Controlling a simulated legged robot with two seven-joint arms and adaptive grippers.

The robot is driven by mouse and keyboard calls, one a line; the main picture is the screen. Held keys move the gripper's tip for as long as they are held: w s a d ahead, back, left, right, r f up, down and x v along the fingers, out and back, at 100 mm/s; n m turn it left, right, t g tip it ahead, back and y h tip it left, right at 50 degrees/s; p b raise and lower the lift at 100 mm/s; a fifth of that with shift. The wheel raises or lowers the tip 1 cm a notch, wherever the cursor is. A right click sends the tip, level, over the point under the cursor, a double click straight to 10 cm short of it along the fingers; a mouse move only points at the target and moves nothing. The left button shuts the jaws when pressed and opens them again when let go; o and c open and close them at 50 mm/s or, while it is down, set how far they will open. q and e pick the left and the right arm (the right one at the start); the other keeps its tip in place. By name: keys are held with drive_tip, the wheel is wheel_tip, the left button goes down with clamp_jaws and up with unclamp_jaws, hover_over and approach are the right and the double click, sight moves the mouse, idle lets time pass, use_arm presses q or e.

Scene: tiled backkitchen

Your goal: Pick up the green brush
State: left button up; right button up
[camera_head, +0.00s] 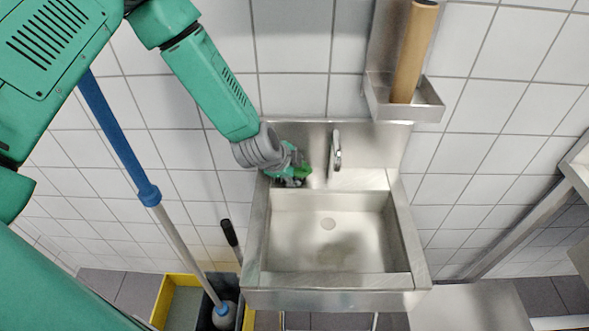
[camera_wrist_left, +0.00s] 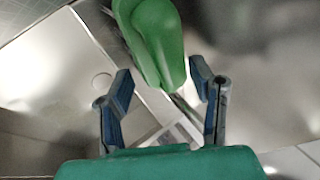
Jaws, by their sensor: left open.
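The green brush (camera_head: 303,171) lies at the back left corner of the steel sink, mostly hidden behind my left gripper (camera_head: 289,179). In the left wrist view the brush (camera_wrist_left: 158,40) shows large, its rounded green end pointing down between the two blue-padded fingers. My left gripper (camera_wrist_left: 160,78) is open, with a finger on each side of the brush and a visible gap to both. The far part of the brush is cut off by the top edge of that view. My right gripper is not in view.
The sink (camera_head: 412,235) has a faucet (camera_head: 336,150) just right of my left gripper. A steel holder (camera_head: 428,112) with a brown roll (camera_head: 413,55) hangs above. A blue-and-grey mop handle (camera_head: 122,140) leans left of the sink, over a yellow bucket (camera_head: 166,302).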

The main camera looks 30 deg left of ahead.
use_arm(q)
drive_tip(key=shift+s+a, duration=0.1)
drive_tip(key=shift+a, duration=0.4)
drive_tip(key=c, duration=0.8)
drive_tip(key=shift+a+f, duration=0.1)
drive_tip(key=shift+a, duration=0.25)
drive_tip(key=shift+c, duration=0.9)
drive_tip(key=shift+s+a+f, duration=0.15)
drive_tip(key=shift+a, duration=0.25)
drive_tip(key=shift+d, duration=0.3)
drive_tip(key=shift+d+r, duration=0.25)
drive_tip(key=shift+r, duration=0.15)
drive_tip(key=r, duration=0.4)
drive_tip(key=shift+w+d, duration=0.3)
drive_tip(key=r, duration=0.6)
drive_tip(key=a+r, duration=0.1)
drive_tip(key=r, duration=0.2)
drive_tip(key=shift+s+a, duration=0.1)
drive_tip(key=r, duration=0.4)
drive_tip(key=shift+d+r, duration=0.25)
drive_tip(key=shift+o, duration=0.9)
drive_tip(key=shift+a, duration=0.1)
clamp_jaws()
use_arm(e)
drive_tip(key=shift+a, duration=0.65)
